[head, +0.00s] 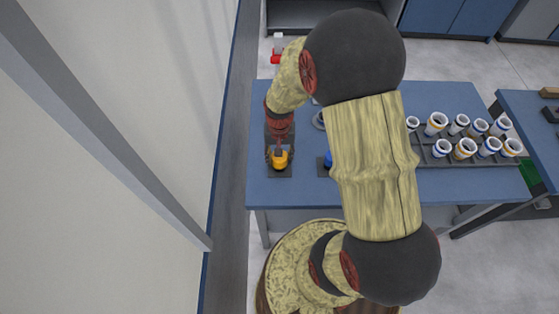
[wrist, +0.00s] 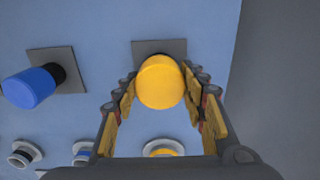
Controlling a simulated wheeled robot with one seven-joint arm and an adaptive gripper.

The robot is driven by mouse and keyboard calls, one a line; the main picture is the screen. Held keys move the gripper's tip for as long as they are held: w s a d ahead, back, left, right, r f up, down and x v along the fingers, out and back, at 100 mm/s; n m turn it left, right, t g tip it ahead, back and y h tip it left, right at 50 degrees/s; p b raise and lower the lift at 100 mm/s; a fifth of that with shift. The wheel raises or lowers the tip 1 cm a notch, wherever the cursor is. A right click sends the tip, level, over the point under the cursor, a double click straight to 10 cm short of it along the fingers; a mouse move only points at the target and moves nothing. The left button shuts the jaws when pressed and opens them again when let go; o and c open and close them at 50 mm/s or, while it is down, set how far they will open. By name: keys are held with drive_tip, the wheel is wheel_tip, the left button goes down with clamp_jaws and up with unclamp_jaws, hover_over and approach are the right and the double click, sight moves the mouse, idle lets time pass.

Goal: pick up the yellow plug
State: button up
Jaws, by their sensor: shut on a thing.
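The yellow plug (wrist: 160,84) is between the two fingers of my gripper (wrist: 158,95) in the wrist view, and the fingers are shut on it. In the head view the yellow plug (head: 279,160) shows under my gripper (head: 279,150) at the left side of the blue table. A dark square plate (wrist: 146,46) lies behind the plug in the wrist view. I cannot tell whether the plug still touches this plate.
A blue plug (wrist: 30,86) on its own dark plate is left of my gripper in the wrist view. In the head view a dark rack (head: 480,161) with several white pipes stands on the right of the table (head: 300,193). A wall rises close to the table's left edge.

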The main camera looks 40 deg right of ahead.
drive_tip(key=c, duration=0.4)
drive_tip(key=shift+r, duration=0.1)
drive_tip(key=shift+c, duration=0.2)
drive_tip(key=shift+r, duration=0.25)
drive_tip(key=r, duration=0.2)
drive_tip(key=r+p, duration=0.1)
drive_tip(key=shift+s+r, duration=0.25)
drive_tip(key=shift+s, duration=0.05)
drive_tip(key=s+a+r+p, duration=0.3)
drive_tip(key=s+r, duration=0.5)
drive_tip(key=s, duration=0.5)
drive_tip(key=shift+a+r, duration=0.4)
drive_tip(key=shift+a, duration=0.05)
